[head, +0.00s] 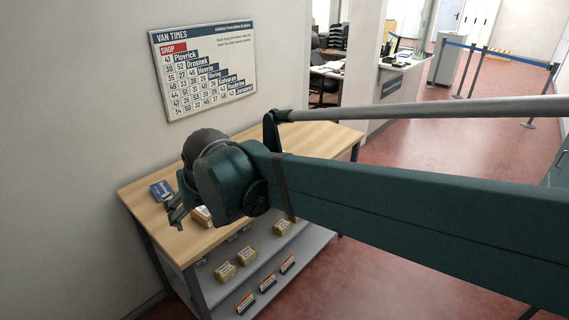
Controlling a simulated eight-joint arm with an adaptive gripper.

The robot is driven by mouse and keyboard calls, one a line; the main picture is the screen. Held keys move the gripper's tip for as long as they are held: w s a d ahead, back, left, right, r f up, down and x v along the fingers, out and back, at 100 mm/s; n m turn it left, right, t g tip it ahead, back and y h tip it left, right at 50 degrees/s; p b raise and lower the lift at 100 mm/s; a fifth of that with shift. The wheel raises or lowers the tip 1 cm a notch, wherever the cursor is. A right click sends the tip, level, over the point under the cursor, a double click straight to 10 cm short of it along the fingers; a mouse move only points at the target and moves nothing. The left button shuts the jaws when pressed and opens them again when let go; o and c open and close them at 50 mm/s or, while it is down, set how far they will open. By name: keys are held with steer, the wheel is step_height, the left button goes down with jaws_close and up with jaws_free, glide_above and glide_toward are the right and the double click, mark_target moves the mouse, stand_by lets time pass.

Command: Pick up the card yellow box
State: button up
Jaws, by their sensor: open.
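A small card-yellow box with a pale top (202,217) lies on the wooden table top, near its front edge. My arm's end covers part of it. My gripper (176,213) hangs low over the table top, just left of that box, with its fingers apart. The fingers look dark and small, and I see nothing between them. I cannot tell whether the gripper touches the table.
A blue box (162,190) lies on the wooden table top (317,136) behind my gripper. Several dark boxes with orange and white (267,282) stand on the lowest shelf. A wall with a van times board (203,67) rises behind the table.

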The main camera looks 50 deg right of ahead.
steer(key=w+d+m+g+h+p, duration=0.15)
steer(key=w+d+m, duration=0.25)
steer(key=w+d, duration=0.5)
steer(key=w+d+m+g+h+p, duration=0.1)
steer(key=w+d+m+p, duration=0.3)
steer(key=d, duration=0.9)
steer(key=w+d+f+m+g, duration=0.1)
steer(key=d+f+m, duration=0.1)
steer(key=d, duration=0.6)
steer(key=w+d+f+m+g, duration=0.1)
steer(key=w+d+f+m, duration=0.1)
steer(key=d+f, duration=0.3)
steer(key=w+d+f+m+g, duration=0.1)
steer(key=d+f+m, duration=0.1)
steer(key=d, duration=1.1)
steer(key=shift+w+f+p, duration=0.2)
steer(key=shift+f+p, duration=0.2)
steer(key=shift+f, duration=0.3)
steer(key=shift+d+g+h, duration=0.1)
steer(key=shift+g+h, duration=0.15)
steer(key=shift+x, duration=1.25)
steer(key=shift+f, duration=0.1)
